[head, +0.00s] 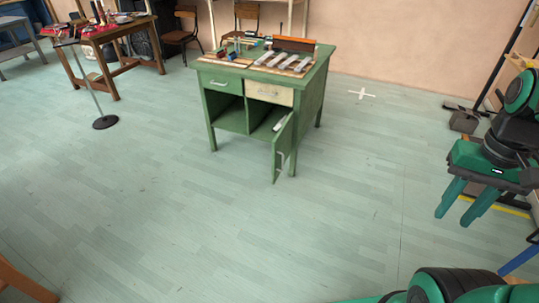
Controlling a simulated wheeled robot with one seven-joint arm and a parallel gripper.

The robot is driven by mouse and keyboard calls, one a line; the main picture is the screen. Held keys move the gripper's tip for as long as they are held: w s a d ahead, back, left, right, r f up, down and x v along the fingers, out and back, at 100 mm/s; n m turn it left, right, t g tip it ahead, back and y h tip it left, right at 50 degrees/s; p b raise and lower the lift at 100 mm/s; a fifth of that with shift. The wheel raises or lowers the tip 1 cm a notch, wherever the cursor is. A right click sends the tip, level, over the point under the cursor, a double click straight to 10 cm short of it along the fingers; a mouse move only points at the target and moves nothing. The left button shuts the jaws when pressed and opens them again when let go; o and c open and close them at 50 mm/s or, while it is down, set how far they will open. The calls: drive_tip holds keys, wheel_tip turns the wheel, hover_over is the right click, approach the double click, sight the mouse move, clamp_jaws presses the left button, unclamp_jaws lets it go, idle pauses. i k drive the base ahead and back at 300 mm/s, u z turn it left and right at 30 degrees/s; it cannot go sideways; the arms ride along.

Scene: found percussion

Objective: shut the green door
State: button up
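The green door (281,150) hangs on the front right of a green desk (318,98) in the head view. My gripper (463,204) is at the right, far from the door, pointing down over the floor. Its two green fingers are apart with nothing visible between them.
The desk has a green drawer (222,83) and a cream drawer (269,93); tools and bars lie on top. A thin stand (105,122) and a wooden table (126,71) are at the left. A dustpan (464,121) is at the right. The floor between is clear.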

sight(282, 143)
drive_tip(key=u, duration=0.1)
drive_tip(key=i, duration=1)
drive_tip(key=z, duration=0.1)
